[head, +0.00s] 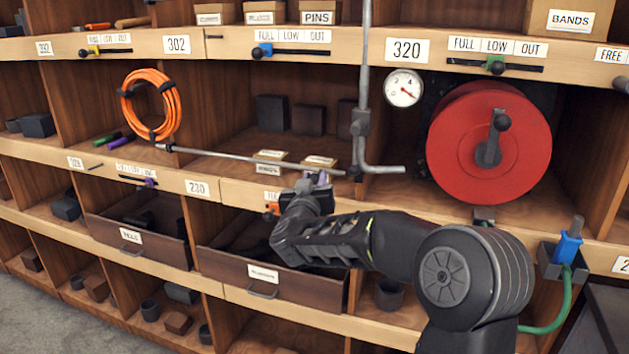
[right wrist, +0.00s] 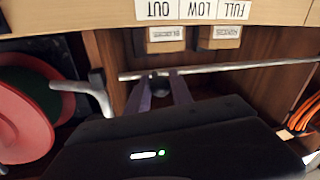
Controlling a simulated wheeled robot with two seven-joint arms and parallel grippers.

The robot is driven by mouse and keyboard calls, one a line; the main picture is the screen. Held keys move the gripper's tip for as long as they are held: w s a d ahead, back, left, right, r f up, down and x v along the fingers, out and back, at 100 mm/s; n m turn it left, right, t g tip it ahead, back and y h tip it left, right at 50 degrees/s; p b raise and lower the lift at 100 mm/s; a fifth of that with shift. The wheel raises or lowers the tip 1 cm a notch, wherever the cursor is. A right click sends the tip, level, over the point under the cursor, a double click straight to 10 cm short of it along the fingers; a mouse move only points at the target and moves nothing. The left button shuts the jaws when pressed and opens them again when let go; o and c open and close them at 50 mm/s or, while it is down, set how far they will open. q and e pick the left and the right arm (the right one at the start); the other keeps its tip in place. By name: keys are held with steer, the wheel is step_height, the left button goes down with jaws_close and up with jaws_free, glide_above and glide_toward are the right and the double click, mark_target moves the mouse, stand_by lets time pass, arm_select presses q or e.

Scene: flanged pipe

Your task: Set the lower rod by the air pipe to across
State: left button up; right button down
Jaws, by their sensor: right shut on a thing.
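The air pipe (head: 364,60) comes down in front of the shelves and bends to the right at its foot; in the right wrist view its grey bend (right wrist: 78,87) shows at left. The lower rod (head: 220,155) lies nearly level, reaching left from the pipe's foot; it also crosses the right wrist view (right wrist: 240,69). My right gripper (head: 319,179) is at the rod's right part, close to the pipe. Its fingers are shut on a round black knob (right wrist: 160,84) beside the rod. How knob and rod join is hidden. My left gripper is out of view.
An orange hose coil (head: 150,104) hangs near the rod's left end. A red reel (head: 460,150) and a round gauge (head: 403,88) are right of the pipe. Small labelled boxes (head: 270,158) stand behind the rod. Drawers (head: 225,262) jut out below.

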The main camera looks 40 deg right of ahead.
stand_by(0.8)
steer(key=s+d, duration=0.1)
steer(key=s, duration=0.1)
steer(key=s+d, duration=0.2)
steer(key=shift+b, duration=0.4)
steer(key=shift+a, duration=0.1)
steer(key=c, duration=1.2)
jaws_free()
steer(key=shift+s, duration=0.1)
steer(key=shift+o, duration=0.3)
